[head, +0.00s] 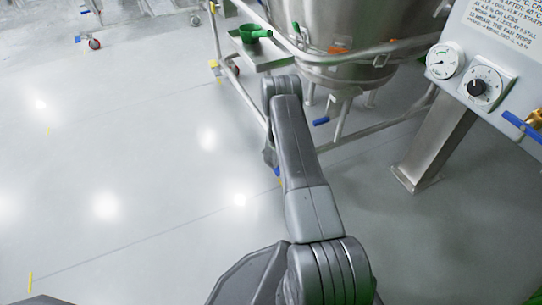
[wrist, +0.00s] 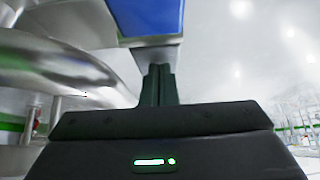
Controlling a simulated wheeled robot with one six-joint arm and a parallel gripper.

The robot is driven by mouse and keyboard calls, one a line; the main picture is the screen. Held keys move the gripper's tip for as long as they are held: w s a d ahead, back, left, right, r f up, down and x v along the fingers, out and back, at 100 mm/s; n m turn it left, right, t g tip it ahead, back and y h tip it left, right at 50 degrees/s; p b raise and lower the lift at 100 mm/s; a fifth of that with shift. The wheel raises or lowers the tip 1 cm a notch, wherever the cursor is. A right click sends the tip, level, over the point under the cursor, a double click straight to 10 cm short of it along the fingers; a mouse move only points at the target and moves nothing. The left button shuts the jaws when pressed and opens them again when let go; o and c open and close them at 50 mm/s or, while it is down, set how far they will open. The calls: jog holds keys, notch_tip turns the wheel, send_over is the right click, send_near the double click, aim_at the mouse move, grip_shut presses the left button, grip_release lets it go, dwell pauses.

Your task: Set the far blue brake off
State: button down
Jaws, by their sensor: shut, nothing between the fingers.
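My gripper (wrist: 158,84) is shut and empty in the wrist view, its two fingers together. A blue pad (wrist: 150,17) on a pale metal plate fills the top of that view, just beyond the fingertips. The tips overlap the plate's edge in the picture; I cannot tell whether they touch. In the head view my arm reaches out to the steel vessel's frame, and its wrist mostly hides the gripper. A small blue piece (head: 278,171) shows just beside the wrist, low by the frame; I cannot tell which brake it is or its setting.
The steel vessel (head: 350,25) stands in a tubular frame (head: 374,127) with a castor (head: 234,68). A blue-handled valve (head: 321,121) hangs below it. A green scoop (head: 251,33) lies on a side shelf. A control panel (head: 490,60) on a post stands right.

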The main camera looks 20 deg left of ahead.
jog(key=shift+w+a+f, duration=0.1)
jog(key=shift+f, duration=0.05)
jog(key=shift+w+a+f+b, duration=0.15)
jog(key=shift+f+b, duration=0.05)
jog(key=shift+b, duration=0.25)
dwell(0.6)
